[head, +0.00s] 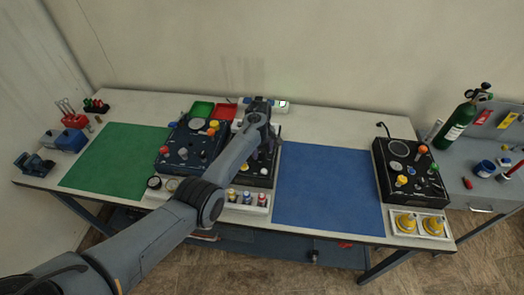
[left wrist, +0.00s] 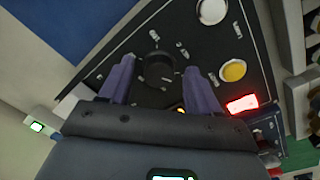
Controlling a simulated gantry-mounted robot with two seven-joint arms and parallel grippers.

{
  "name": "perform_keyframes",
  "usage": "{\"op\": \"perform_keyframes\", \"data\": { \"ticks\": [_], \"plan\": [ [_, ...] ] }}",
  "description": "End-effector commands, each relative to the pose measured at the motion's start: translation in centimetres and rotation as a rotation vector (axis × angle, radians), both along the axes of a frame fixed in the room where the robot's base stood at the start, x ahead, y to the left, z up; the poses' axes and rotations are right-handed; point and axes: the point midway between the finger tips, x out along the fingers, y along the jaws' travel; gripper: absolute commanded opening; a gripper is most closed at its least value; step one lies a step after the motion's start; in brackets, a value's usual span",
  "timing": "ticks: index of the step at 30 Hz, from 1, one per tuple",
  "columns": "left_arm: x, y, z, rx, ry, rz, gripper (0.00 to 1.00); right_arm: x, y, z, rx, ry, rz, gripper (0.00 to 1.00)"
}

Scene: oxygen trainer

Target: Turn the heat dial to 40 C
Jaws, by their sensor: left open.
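A black panel (left wrist: 100,70) fills much of the left wrist view. On it is a round black dial (left wrist: 157,66) with small pale marks around it; which mark it points at is too small to read. I take this as the heat dial. My left gripper (left wrist: 159,72) is open, its two purple fingers apart on either side of the dial in the picture. I cannot tell whether they touch it. In the head view my left gripper (head: 265,148) is over the middle black panel (head: 259,181), and my arm hides the dial. My right gripper is in neither view.
Near the dial are a yellow button (left wrist: 233,70), a white round part (left wrist: 212,11) and a red lit display (left wrist: 242,104). A blue mat (head: 325,190) on the right and a green mat (head: 115,160) are clear.

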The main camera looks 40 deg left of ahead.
Motion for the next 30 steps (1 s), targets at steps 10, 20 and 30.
{"op": "perform_keyframes", "data": {
  "ticks": [10,20,30],
  "plan": [
    [0.01,-0.03,-0.24,-0.001,0.000,0.000,0.61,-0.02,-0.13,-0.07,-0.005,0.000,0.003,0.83],
    [0.01,-0.01,-0.23,-0.001,0.000,0.000,0.10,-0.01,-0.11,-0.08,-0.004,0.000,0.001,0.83],
    [-0.01,0.02,-0.09,0.000,0.000,-0.039,0.06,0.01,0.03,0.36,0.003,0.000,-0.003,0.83]
  ]
}}
